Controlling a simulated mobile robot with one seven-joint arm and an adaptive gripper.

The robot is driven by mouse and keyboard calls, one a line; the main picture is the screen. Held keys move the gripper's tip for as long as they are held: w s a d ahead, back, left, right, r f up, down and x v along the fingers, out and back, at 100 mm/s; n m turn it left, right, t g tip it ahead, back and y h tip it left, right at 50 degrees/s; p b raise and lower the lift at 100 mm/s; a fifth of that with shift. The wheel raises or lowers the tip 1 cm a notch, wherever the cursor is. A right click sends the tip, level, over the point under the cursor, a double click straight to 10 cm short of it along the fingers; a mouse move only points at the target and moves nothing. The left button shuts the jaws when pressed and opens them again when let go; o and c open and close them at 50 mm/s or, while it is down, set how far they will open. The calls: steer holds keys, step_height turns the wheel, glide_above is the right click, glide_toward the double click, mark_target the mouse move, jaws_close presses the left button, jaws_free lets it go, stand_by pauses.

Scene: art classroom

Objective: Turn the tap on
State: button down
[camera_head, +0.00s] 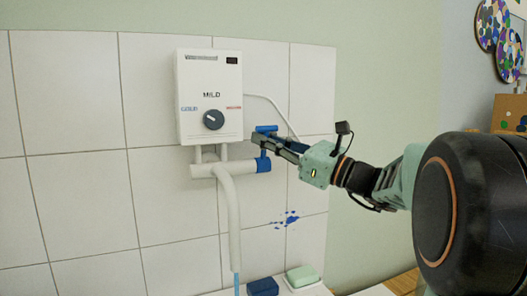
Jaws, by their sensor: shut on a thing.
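The tap has a blue valve body (263,165) on a white pipe below a white water heater box (209,75). Its blue handle (267,129) stands above the valve, partly hidden by my fingers. My gripper (264,140) comes in from the right and is shut on the tap handle. The white spout (229,205) bends down from the pipe. A thin blue stream of water (237,284) shows under the spout's end.
A dark blue block (263,287) and a pale green block (302,276), perhaps soap or sponges, lie below the tap. White tiles (75,150) with blue splashes (287,219) are behind it. A thin white pipe (270,103) runs behind my fingers. The left side is clear.

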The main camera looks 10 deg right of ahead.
stand_by(0.3)
steer(key=c, duration=2)
jaws_free()
steer(key=v, duration=1.2)
steer(key=shift+d+f, duration=0.1)
